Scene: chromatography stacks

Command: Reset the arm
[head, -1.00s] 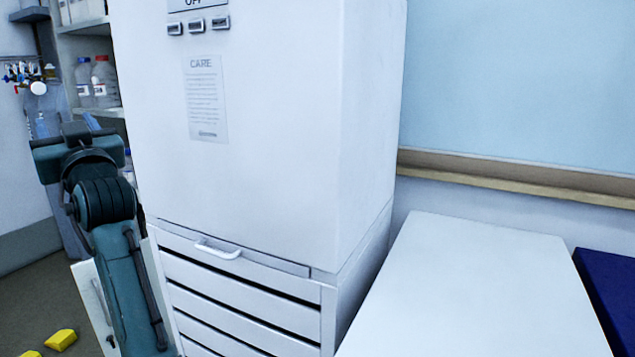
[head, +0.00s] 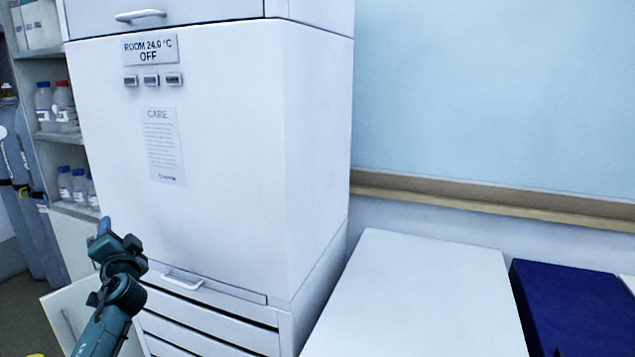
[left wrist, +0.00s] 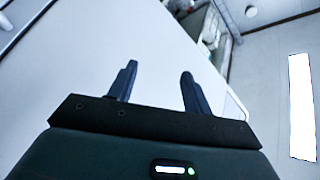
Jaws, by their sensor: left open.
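My left arm comes in at the lower left of the head view. Its gripper (head: 104,228) points up in front of the lower left part of a tall white cabinet (head: 225,170). In the left wrist view the two dark fingers of my left gripper (left wrist: 158,71) stand apart with nothing between them. A large pale surface fills the space beyond them. My right gripper is not in view.
Shelves with capped bottles (head: 65,105) stand left of the cabinet. The cabinet has a slatted base with a handle (head: 183,281). A bare white top (head: 425,290) and a dark blue block (head: 575,310) lie to the right.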

